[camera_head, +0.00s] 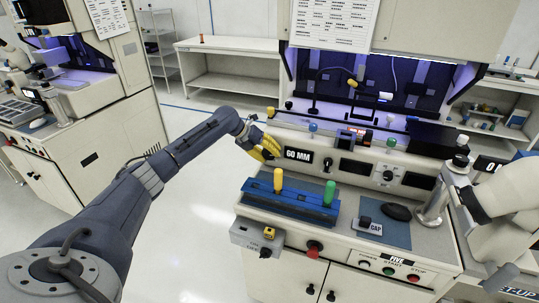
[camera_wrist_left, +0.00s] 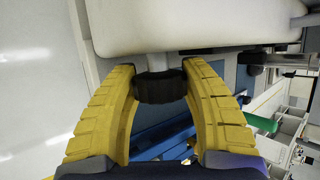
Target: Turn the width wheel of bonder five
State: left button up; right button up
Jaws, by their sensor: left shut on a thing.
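Bonder five (camera_head: 310,267) is the cream machine with the FIVE label, in the middle and right of the head view. A 60 MM plate (camera_head: 297,155) is on its front panel. My left gripper (camera_head: 266,150) is at the left end of this panel, left of the plate, with yellow fingers. In the left wrist view, the black ribbed width wheel (camera_wrist_left: 160,87) stands on a short grey shaft. The left fingers are shut on it, one on each side. The wheel is hidden behind the fingers in the head view. My right gripper is not in view.
A blue rail block (camera_head: 290,206) with a yellow handle (camera_head: 278,180) and a green handle (camera_head: 329,193) is in front of the panel. A black mouse (camera_head: 398,212) lies to the right. The floor left of the bench is clear.

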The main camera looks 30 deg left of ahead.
pick_arm(q)
jog(key=o, duration=1.2)
jog(key=v, duration=1.2)
jog(key=shift+o, duration=0.2)
